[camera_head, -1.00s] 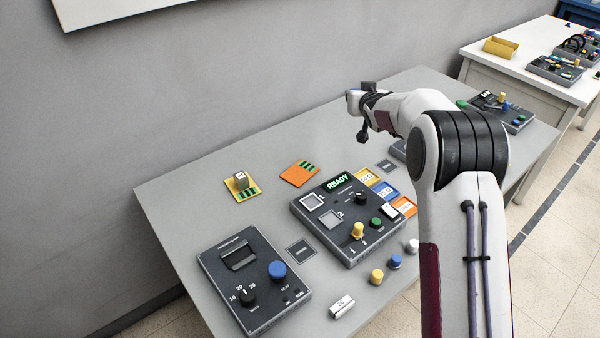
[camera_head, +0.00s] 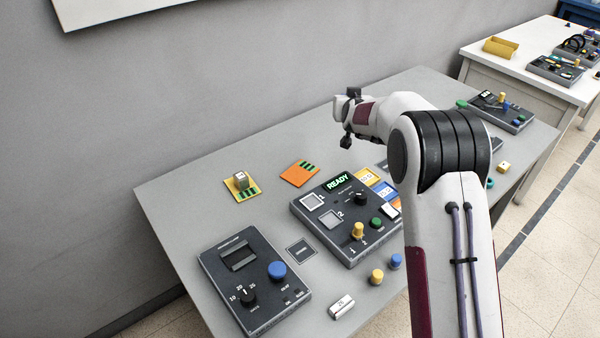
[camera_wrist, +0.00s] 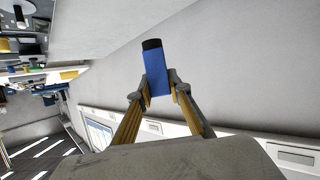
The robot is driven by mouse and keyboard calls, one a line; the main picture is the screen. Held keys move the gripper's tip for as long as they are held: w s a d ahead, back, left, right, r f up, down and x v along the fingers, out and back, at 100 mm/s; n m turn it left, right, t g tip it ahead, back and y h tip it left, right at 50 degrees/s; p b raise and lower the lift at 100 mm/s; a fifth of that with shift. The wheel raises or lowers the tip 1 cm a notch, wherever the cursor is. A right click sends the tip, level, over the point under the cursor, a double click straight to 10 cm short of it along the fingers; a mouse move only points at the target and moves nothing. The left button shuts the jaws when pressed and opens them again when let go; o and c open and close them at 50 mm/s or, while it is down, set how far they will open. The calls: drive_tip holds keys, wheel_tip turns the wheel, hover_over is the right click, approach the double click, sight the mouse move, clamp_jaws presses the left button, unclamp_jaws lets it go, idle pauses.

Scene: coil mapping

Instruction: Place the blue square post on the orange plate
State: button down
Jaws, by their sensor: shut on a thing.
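My gripper (camera_wrist: 158,88) is shut on the blue square post (camera_wrist: 157,72), one finger on each side. The post has a black end cap and points away from my palm, tilted slightly in the wrist view. In the head view my gripper (camera_head: 347,122) is raised above the table, up and to the right of the orange plate; the post cannot be made out there. The orange plate (camera_head: 293,176) lies flat near the table's back edge, with dark green strips on its right part and nothing standing on it.
Left of the orange plate, a yellow plate (camera_head: 246,195) bears a pale block (camera_head: 241,180). In front stand a dark panel with a READY display (camera_head: 338,182) and another with a blue knob (camera_head: 277,269). A silver block (camera_head: 342,306) and a yellow knob (camera_head: 377,276) lie near the front.

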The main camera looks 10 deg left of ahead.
drive_tip(key=shift+s+a+f, duration=0.6)
drive_tip(key=shift+a, duration=0.45)
drive_tip(key=m+h, duration=0.1)
drive_tip(key=h, duration=0.1)
hover_over(306, 178)
wheel_tip(306, 178, down, 6)
drive_tip(key=shift+f, duration=0.2)
wheel_tip(306, 178, down, 6)
drive_tip(key=shift+f, duration=0.1)
drive_tip(key=shift+a+f, duration=0.1)
drive_tip(key=shift+f, duration=1.65)
drive_tip(key=shift+f, duration=0.15)
drive_tip(key=c, duration=1.9)
unclamp_jaws()
